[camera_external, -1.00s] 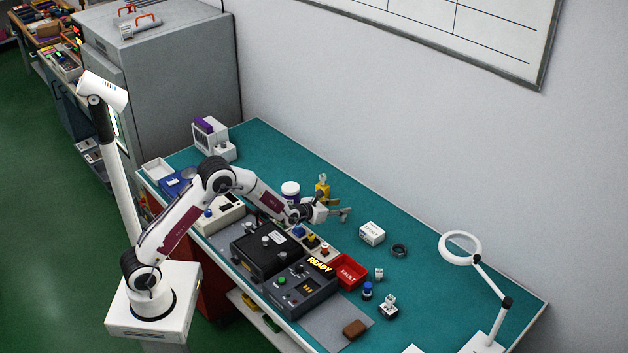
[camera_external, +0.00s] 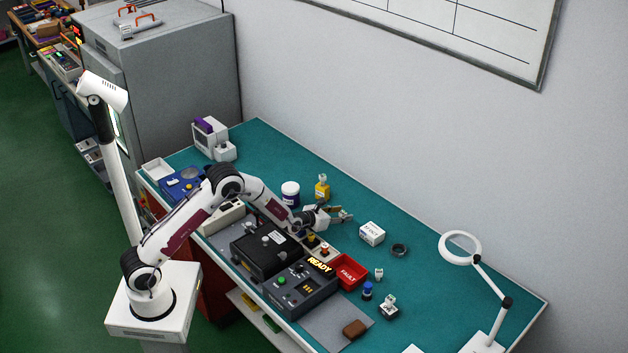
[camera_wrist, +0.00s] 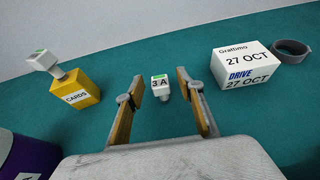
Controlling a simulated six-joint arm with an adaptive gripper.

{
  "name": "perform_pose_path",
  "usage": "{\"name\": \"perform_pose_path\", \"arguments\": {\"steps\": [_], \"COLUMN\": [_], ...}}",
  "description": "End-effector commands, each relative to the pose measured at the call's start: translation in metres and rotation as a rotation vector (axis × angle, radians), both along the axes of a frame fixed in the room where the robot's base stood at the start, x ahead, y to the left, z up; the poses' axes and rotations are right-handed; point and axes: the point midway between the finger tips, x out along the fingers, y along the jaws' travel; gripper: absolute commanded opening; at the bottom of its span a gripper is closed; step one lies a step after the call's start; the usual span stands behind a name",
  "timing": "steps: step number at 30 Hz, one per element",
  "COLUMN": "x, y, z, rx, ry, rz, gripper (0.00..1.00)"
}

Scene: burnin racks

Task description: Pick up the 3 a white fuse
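The white fuse marked "3 A" (camera_wrist: 160,87) stands on the teal bench top in the wrist view, with a green mark on its top. It is between and slightly beyond the tips of my gripper (camera_wrist: 154,86). The fingers are spread wide, with clear gaps on both sides of the fuse, and neither finger touches it. In the external view my gripper (camera_external: 342,214) is low over the bench, behind the black test box. I cannot make out the fuse there; the gripper probably hides it.
A yellow CARDS box (camera_wrist: 76,89) with a white fuse-like piece on top stands left. A white date-printed box (camera_wrist: 245,68) and a dark ring (camera_wrist: 291,50) are right. A purple-and-white jar (camera_external: 290,193) is near my wrist. A red FAULT bin (camera_external: 350,272) stands nearer the front.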

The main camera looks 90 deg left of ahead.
Motion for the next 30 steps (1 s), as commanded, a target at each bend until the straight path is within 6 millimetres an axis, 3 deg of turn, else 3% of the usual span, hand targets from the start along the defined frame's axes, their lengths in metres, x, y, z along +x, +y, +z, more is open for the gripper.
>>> {"name": "perform_pose_path", "arguments": {"steps": [9, 25, 29, 30], "x": [0.0117, 0.0122, 0.0122, 0.0121], "y": [0.0109, 0.0111, 0.011, 0.011], "z": [-0.008, -0.0077, -0.0076, -0.0077], "rx": [-0.001, -0.001, -0.001, -0.001], "ry": [0.001, 0.001, 0.001, 0.001], "rz": [0.0, 0.0, 0.0, 0.0], "gripper": [0.38, 0.38, 0.04, 0.0]}}
